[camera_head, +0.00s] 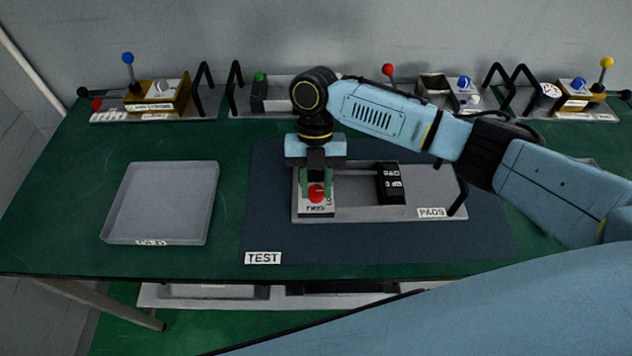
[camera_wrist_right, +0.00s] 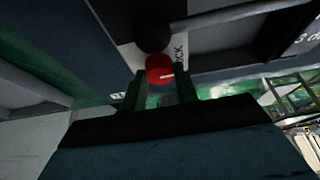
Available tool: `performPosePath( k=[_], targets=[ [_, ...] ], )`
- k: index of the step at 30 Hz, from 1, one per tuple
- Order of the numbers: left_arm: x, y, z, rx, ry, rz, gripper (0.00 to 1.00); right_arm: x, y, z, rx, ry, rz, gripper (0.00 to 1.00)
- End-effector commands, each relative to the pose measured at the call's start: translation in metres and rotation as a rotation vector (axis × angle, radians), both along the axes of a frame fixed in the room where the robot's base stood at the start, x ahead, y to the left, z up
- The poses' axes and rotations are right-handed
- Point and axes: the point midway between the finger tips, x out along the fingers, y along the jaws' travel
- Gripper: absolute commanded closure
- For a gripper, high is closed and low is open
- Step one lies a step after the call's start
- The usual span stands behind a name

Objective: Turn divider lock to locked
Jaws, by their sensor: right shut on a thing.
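The divider lock is a red knob (camera_head: 317,193) on a small white labelled plate (camera_head: 317,211) at the left end of the grey tray marked PADS (camera_head: 350,212). My right gripper (camera_head: 317,186) points down over the plate and is shut on the red knob, one green finger on each side. The right wrist view shows the red knob (camera_wrist_right: 160,68) between the green fingertips, with letters ending in "CK" beside it. The knob's exact turn is hard to read. My left gripper is not in view.
The PADS tray stands on a dark blue mat (camera_head: 270,220) marked TEST. A black block (camera_head: 390,184) sits in its right part, and a black handle (camera_head: 459,194) rises at its right end. A grey tray (camera_head: 160,200) lies left. Several units with levers line the back.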

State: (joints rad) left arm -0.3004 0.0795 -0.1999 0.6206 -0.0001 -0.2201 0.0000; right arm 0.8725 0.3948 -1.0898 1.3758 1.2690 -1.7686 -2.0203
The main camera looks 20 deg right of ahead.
Motion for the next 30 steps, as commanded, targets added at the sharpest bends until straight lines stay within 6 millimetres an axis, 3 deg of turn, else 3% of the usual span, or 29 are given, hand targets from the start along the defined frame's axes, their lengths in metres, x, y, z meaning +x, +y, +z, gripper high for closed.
performPosePath(
  k=[2,3,5,17,30],
  targets=[
    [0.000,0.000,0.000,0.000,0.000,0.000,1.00,0.001,0.000,0.001,0.002,-0.003,0.001,0.93],
    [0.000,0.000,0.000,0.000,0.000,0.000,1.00,0.001,0.000,0.001,0.002,-0.003,0.000,0.68],
    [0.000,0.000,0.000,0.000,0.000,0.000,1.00,0.001,0.000,0.001,0.002,-0.003,0.000,0.61],
    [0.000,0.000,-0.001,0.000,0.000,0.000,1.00,0.005,-0.001,0.010,0.002,-0.005,-0.002,0.61],
    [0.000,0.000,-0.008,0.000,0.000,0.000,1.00,0.039,-0.010,0.094,0.001,-0.004,-0.002,0.61]
  ],
)
